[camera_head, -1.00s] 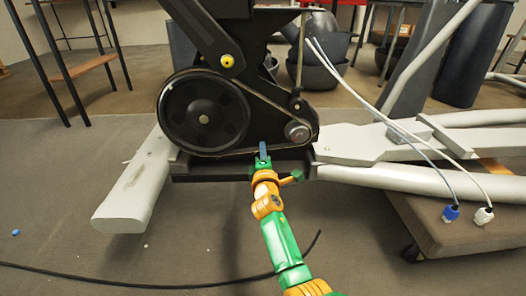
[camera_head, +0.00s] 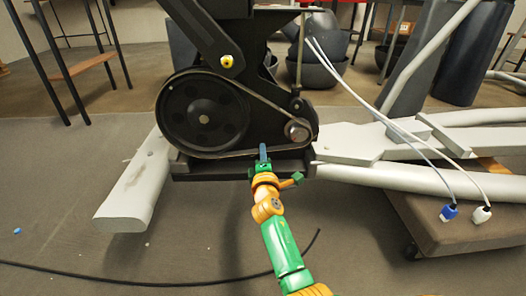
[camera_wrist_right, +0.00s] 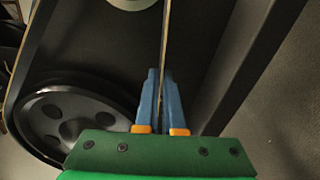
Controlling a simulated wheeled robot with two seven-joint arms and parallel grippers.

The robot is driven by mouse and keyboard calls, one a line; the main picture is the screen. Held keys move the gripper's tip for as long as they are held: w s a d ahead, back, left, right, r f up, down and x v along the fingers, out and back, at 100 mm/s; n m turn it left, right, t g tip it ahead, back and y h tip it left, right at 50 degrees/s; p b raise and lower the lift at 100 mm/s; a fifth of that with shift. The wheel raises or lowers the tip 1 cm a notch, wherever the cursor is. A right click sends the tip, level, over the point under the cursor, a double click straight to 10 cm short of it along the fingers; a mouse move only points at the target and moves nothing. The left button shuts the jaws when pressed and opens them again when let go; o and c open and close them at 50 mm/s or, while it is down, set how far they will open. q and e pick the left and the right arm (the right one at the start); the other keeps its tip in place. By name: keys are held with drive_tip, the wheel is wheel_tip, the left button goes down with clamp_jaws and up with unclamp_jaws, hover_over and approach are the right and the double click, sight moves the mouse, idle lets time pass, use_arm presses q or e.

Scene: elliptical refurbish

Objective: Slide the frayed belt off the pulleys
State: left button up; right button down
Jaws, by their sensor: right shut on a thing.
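The belt (camera_head: 275,101) runs around the large black pulley (camera_head: 203,112) on the left and the small metal pulley (camera_head: 297,131) on the right. My right gripper (camera_head: 263,150) is at the lower run of the belt, between the two pulleys. In the right wrist view, the blue fingers (camera_wrist_right: 160,100) are closed on the belt (camera_wrist_right: 166,35), which runs up from between them toward the small pulley (camera_wrist_right: 130,3). The large pulley (camera_wrist_right: 75,118) shows at lower left there. Fraying on the belt is too small to tell. My left gripper is not in view.
A dark frame base (camera_head: 240,168) lies just under the belt. White frame tubes (camera_head: 400,178) extend right, with two loose cables (camera_head: 385,118) hanging over them. A black cable (camera_head: 130,281) lies on the floor. The front floor is mostly clear.

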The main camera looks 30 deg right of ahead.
drive_tip(key=shift+p+v, duration=0.75)
drive_tip(key=shift+v, duration=0.8)
idle(1.9)
